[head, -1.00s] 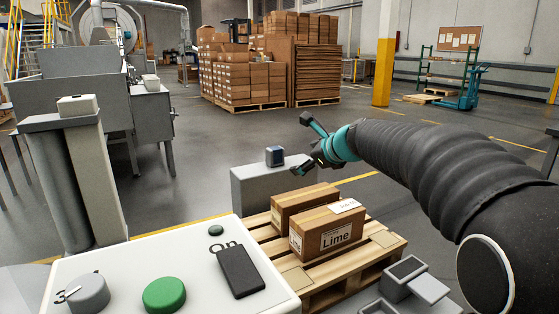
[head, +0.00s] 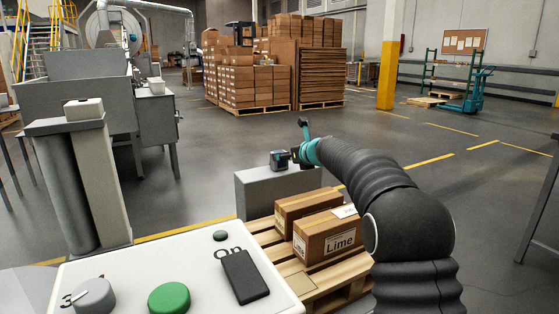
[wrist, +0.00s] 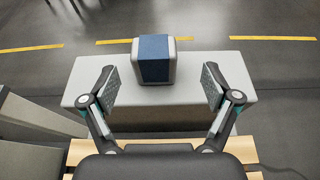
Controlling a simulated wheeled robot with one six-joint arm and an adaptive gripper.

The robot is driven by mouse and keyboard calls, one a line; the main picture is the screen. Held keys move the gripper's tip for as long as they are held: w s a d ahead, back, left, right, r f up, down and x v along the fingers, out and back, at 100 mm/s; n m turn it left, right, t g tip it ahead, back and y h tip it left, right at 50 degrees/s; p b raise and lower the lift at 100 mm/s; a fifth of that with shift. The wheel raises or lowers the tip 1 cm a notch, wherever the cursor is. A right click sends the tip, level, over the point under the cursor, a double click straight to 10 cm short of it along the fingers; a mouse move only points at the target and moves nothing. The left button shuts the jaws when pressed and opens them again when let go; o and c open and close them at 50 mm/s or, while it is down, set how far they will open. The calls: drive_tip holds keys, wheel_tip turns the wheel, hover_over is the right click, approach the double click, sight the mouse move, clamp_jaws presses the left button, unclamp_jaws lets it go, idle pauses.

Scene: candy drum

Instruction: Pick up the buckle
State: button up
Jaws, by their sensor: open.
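A small blue and light-grey block, which I take to be the buckle (head: 279,159), stands on a grey plinth (head: 270,190) beyond the pallet. In the wrist view the buckle (wrist: 154,60) stands on the plinth top (wrist: 222,62), with its blue face up the middle. My gripper (wrist: 158,86) is open and empty. Its two fingers are apart to the left and right, nearer the camera than the buckle. In the head view my gripper (head: 294,158) is at the right side of the buckle and partly overlaps it; I cannot tell the exact gap.
Two cartons, one labelled Lime (head: 335,240), sit on a wooden pallet (head: 300,281) below my arm. A white panel with a green button (head: 169,298) and a black phone-like slab (head: 245,276) is in front. A grey post (head: 90,190) stands left. The floor behind the plinth is clear.

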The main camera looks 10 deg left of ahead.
sight(281, 170)
drive_tip(key=shift+s+a+p+x, duration=0.15)
drive_tip(key=shift+p+x, duration=0.1)
drive_tip(key=shift+x, duration=0.95)
drive_tip(key=shift+s+a+p+x, duration=0.15)
drive_tip(key=shift+p+x, duration=0.1)
drive_tip(key=shift+x, duration=0.9)
drive_tip(key=shift+w+a+f, duration=0.25)
drive_tip(key=shift+w+f, duration=0.1)
drive_tip(key=shift+w, duration=0.2)
drive_tip(key=c, duration=1.3)
